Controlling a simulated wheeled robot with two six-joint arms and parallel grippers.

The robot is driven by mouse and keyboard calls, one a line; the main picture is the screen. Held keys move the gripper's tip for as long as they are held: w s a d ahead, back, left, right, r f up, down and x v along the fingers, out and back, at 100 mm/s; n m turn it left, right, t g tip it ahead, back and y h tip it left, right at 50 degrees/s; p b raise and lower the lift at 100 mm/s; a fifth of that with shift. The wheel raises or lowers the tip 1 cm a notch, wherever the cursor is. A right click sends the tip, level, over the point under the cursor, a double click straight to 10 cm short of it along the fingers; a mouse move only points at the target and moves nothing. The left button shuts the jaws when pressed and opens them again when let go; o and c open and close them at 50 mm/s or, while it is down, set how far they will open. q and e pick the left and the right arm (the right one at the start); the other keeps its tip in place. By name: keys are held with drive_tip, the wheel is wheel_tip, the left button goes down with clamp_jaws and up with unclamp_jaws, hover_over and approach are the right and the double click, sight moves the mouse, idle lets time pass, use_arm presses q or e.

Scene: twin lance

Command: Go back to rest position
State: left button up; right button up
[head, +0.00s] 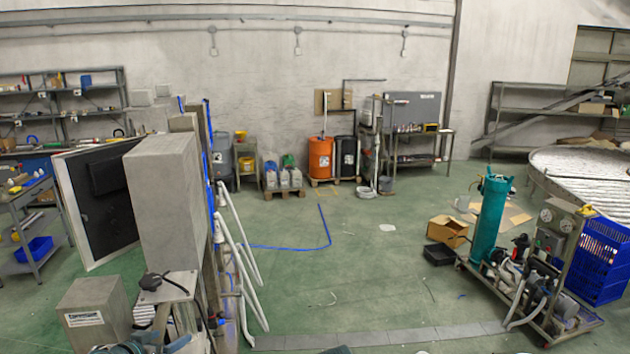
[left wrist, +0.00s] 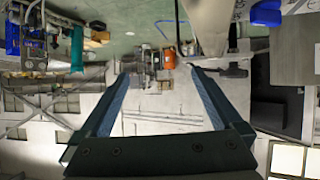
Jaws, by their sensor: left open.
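My left gripper (left wrist: 160,75) shows in the left wrist view with its two long dark blue-grey fingers wide apart. Nothing is held between them; the distant room shows upside down through the gap. In the head view only a small bluish part of my left gripper (head: 145,346) shows at the bottom left edge, in front of a grey box. The rest of it is cut off by the frame. My right gripper is in neither view.
A tall grey cabinet (head: 165,195) and white pipes (head: 240,260) stand close on the left. A grey box (head: 95,312) is at lower left. A pump cart with a teal cylinder (head: 489,220) and blue crates (head: 600,262) stand right. The green floor (head: 350,280) between is mostly clear.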

use_arm(q)
drive_tip(key=s+d+f+m+g+h+b, duration=0.1)
drive_tip(key=s+d+f+g+b, duration=0.2)
drive_tip(key=d+f, duration=0.55)
drive_tip(key=s+d+f+m+g+h+b, duration=0.1)
drive_tip(key=d+f+m+g+b, duration=0.25)
drive_tip(key=d, duration=0.85)
drive_tip(key=s+d+f+n+g+y+b, duration=0.2)
drive_tip(key=s+d+f+g+y+b, duration=0.2)
drive_tip(key=s+d+f, duration=0.5)
drive_tip(key=shift+s+d+f+g+y, duration=0.2)
drive_tip(key=shift+s+f+g+y, duration=0.3)
drive_tip(key=shift+s+g+y, duration=0.5)
drive_tip(key=shift+s+t+h, duration=0.2)
drive_tip(key=shift+t+h, duration=0.05)
drive_tip(key=shift+h, duration=0.15)
